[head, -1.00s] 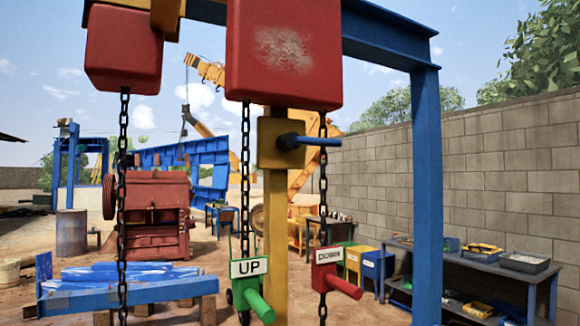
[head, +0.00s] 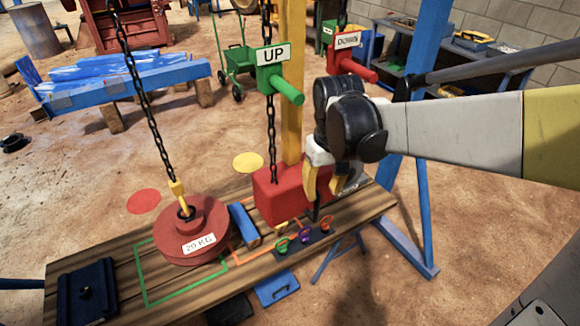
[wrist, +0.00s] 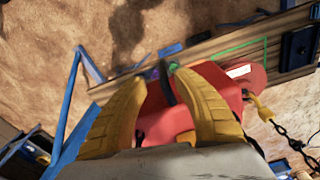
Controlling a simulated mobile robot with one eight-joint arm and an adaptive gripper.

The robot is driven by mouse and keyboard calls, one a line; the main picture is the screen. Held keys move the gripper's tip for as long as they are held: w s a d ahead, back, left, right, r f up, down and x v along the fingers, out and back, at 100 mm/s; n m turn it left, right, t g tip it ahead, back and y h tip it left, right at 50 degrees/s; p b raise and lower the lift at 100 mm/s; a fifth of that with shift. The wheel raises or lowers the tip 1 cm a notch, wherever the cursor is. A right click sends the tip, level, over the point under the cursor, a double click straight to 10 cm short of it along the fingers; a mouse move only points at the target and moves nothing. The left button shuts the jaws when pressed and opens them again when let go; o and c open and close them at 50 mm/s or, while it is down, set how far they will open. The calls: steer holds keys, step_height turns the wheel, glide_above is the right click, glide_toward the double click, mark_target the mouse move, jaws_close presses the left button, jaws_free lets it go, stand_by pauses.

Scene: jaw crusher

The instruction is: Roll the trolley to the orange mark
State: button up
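My gripper (head: 322,182) is low over the wooden bench (head: 190,283), at the right side of a red block (head: 272,200). In the wrist view my two yellow fingers (wrist: 160,82) are apart, with a thin dark bar (wrist: 165,88) between their tips. I cannot tell whether they touch it. Orange lines (head: 238,250) are drawn on the bench beside the red block, partly hidden by a blue bar. I cannot tell for sure which thing is the trolley; the overhead beam is out of view. A red 20 KG weight (head: 192,232) is on a hook and chain.
The green UP handle (head: 285,90) and red DOWN handle (head: 358,70) hang behind my gripper. A yellow post (head: 292,120) and blue frame legs (head: 424,220) stand close by. Small coloured shackles (head: 303,238) lie at the bench's front. A green cart (head: 238,65) stands behind.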

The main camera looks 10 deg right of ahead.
mark_target(316, 215)
steer(key=shift+w+a+f+g+p, duration=0.15)
steer(key=shift+w+g, duration=0.05)
steer(key=shift+w, duration=0.2)
steer(key=shift+w+a+f+g+p, duration=0.1)
steer(key=shift+w+a+g+p, duration=0.1)
steer(key=shift+w, duration=0.15)
step_height(316, 215, down, 11)
steer(key=b, duration=0.3)
steer(key=shift+d, duration=0.1)
jaws_close()
